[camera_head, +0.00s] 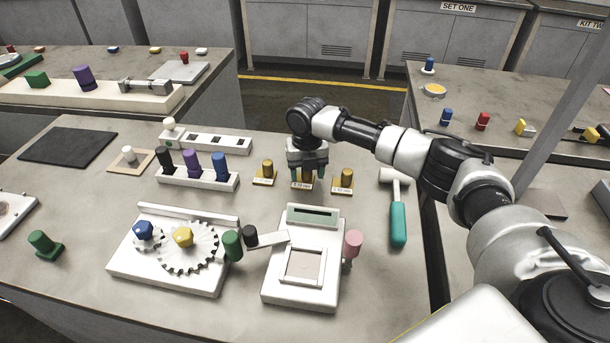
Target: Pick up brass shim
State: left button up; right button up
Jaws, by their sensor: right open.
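Three small brass pieces with dark knob tops and pale labels stand in a row on the grey table. The left brass shim (265,173) and the right brass shim (343,182) stand clear. The middle brass shim (302,183) is partly hidden by my right gripper (307,174). The labels are too small to read surely. My left gripper is not in view.
In front stand a white gear fixture (125,268) and a white device with a display (300,294). A teal-handled hammer (398,222) lies to the right. A rack of coloured plugs (197,179) stands left of the shims. Table is bare between shims and device.

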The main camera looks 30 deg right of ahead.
jog(key=shift+f, duration=0.25)
jog(key=c, duration=1)
jog(key=shift+r, duration=0.1)
